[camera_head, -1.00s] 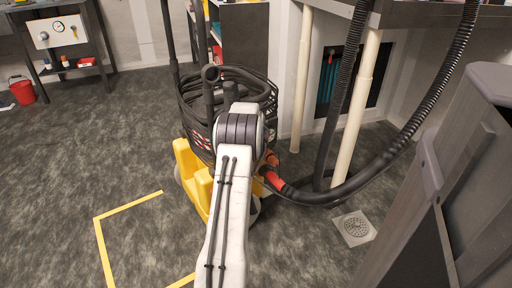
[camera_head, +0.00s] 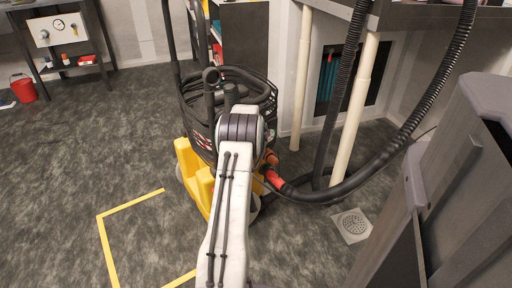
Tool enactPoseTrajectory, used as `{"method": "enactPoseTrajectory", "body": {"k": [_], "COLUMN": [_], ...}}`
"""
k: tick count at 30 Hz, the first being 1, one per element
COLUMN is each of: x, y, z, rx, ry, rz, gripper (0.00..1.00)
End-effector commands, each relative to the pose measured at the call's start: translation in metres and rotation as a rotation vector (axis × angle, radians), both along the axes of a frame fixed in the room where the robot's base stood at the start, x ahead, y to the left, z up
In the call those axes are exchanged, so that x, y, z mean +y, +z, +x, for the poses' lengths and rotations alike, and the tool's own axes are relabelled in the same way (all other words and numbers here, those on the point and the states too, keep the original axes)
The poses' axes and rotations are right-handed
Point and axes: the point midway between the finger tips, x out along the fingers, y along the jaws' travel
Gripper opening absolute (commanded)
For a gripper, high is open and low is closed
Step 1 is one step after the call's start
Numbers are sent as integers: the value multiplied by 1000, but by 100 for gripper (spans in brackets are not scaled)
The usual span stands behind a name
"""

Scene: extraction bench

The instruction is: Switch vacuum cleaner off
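The vacuum cleaner (camera_head: 190,160) stands on the dark floor in the middle of the head view. It has a yellow base, a black basket-like top with a coiled hose, and a red-orange hose fitting (camera_head: 274,178) on its right side. My white arm reaches forward to it and covers much of its front and middle. My gripper is hidden beyond the arm's grey joint, so its state and any contact with the vacuum do not show. I cannot make out the vacuum's switch.
A black hose (camera_head: 345,190) runs from the vacuum to the right and up past the bench (camera_head: 425,14) and its pale legs. A floor drain (camera_head: 352,225) lies right of the vacuum. Yellow tape (camera_head: 106,245) marks the floor at left. A red bucket (camera_head: 23,90) stands far left.

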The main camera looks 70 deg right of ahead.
Motion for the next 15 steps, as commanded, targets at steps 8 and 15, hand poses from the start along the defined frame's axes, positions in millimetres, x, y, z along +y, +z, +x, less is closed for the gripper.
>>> {"method": "enactPoseTrajectory", "body": {"k": [8, 15], "x": [0, -1], "y": [-4, 4], "z": [7, 7], "rx": [-1, -1], "ry": [11, 11], "rz": [-2, -4], "gripper": [0, 0]}}
